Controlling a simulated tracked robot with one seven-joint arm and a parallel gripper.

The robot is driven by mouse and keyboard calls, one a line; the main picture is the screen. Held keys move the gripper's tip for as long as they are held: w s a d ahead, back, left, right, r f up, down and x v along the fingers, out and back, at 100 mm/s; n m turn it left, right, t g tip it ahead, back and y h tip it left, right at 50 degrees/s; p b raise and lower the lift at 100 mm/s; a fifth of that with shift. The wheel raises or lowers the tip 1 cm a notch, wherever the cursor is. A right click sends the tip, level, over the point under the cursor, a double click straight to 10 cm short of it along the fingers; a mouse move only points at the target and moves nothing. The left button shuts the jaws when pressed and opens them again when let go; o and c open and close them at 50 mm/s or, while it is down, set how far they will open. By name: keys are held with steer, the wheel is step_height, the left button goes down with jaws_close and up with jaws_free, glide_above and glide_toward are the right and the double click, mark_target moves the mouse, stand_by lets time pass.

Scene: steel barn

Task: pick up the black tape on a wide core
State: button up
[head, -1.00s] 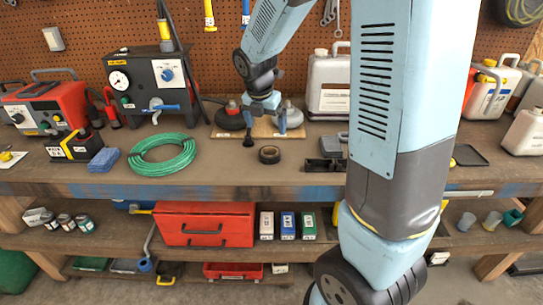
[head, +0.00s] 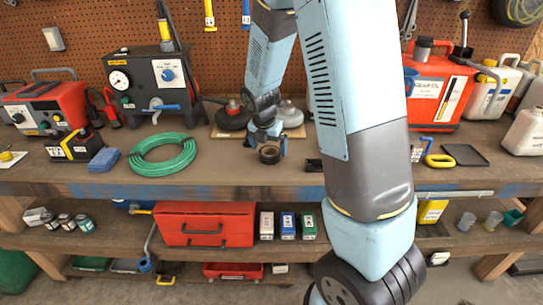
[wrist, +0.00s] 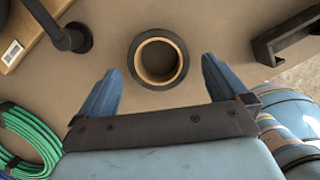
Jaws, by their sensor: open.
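The black tape on a wide core (wrist: 175,45) lies flat on the bench top, a dark ring around a tan core. In the wrist view it is just beyond the fingertips of my gripper (wrist: 158,75) and roughly centred between them. The two blue fingers are spread and hold nothing. In the head view the tape (head: 269,154) shows at the front of my gripper (head: 266,140), which is low over the bench. The fingers partly cover the tape there, and I cannot tell the exact height gap.
A coil of green hose (head: 162,154) and a blue sponge (head: 104,160) lie to the left. A wooden board with dark-based fittings (wrist: 35,25) is beside the tape. A dark bracket (wrist: 285,35) stands to its right. Bare bench lies in front of the tape.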

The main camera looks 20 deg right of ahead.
steer(key=shift+x, duration=1.4)
steer(key=shift+w, duration=0.1)
steer(key=shift+c, duration=0.2)
steer(key=c, duration=1)
steer(key=shift+r, duration=0.65)
steer(key=s+r, duration=0.1)
steer(key=r, duration=0.1)
steer(key=s+a+r, duration=0.1)
steer(key=s+r, duration=0.1)
steer(key=r, duration=0.1)
steer(key=s+r, duration=0.1)
steer(key=r, duration=0.1)
steer(key=shift+s+a+r, duration=0.25)
steer(key=shift+r, duration=0.1)
steer(key=shift+c, duration=0.2)
steer(key=s+a+r, duration=0.2)
steer(key=s+r, duration=0.2)
steer(key=s, duration=0.4)
steer(key=shift+s+a, duration=0.4)
